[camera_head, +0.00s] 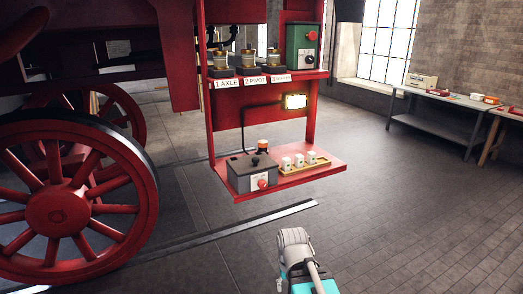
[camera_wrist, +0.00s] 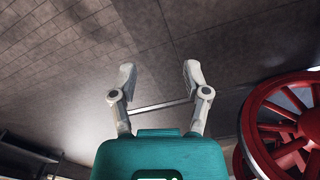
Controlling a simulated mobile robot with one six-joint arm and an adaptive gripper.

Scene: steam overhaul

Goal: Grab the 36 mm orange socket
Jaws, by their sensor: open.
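I cannot make out a thing that is surely the 36 mm orange socket. A small dark piece with an orange band (camera_head: 262,146) stands behind the grey box on the red lower shelf. Several small white cylinders (camera_head: 299,161) stand in a row on a yellow tray (camera_head: 318,167) on that shelf; their marks are too small to read. My gripper (camera_wrist: 158,72) is open and empty in the wrist view, facing bare floor. In the head view part of my arm shows at the bottom, well in front of the shelf; the fingers are not clear there.
The red lower shelf (camera_head: 290,182) also holds a grey box (camera_head: 240,178) with a red knob. The upper shelf (camera_head: 268,80) has labels 1 AXLE, 2 PIVOT and a third. A red spoked wheel (camera_head: 58,212) stands left. Benches (camera_head: 440,96) stand far right. Floor at right is clear.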

